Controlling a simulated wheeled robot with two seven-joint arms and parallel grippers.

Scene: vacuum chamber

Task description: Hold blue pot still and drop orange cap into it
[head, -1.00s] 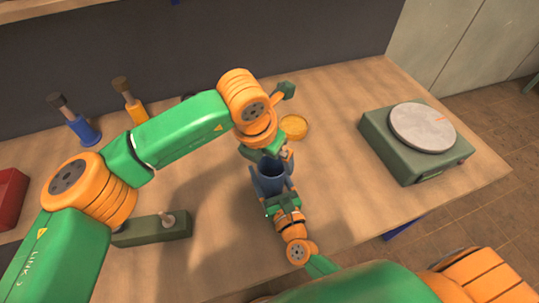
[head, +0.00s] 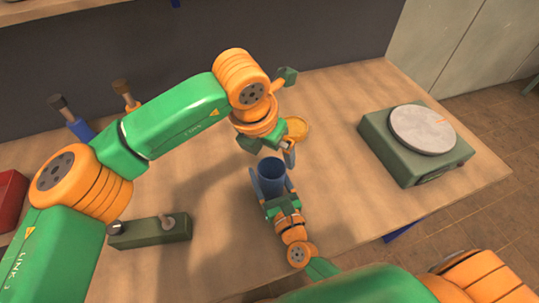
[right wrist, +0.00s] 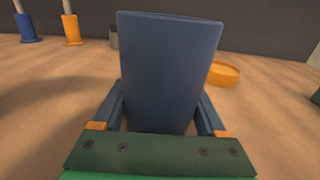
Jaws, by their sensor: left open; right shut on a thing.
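The blue pot (head: 271,171) stands upright on the table with its dark open mouth up. My right gripper (head: 275,196) is shut on the pot from the near side; in the right wrist view its fingers flank the pot (right wrist: 168,70). The orange cap (head: 298,129) is a shallow round yellow-orange piece lying on the table beyond the pot, partly covered by my left gripper in the head view. The cap also shows right of the pot in the right wrist view (right wrist: 224,74). My left gripper (head: 278,151) is open and empty, between the pot and the cap.
A green device with a round grey plate (head: 422,130) stands at the right. A green block with knobs (head: 150,232) lies at left front. Blue (head: 80,128) and yellow (head: 133,104) handled pieces stand at back left, a red box (head: 10,195) at the far left.

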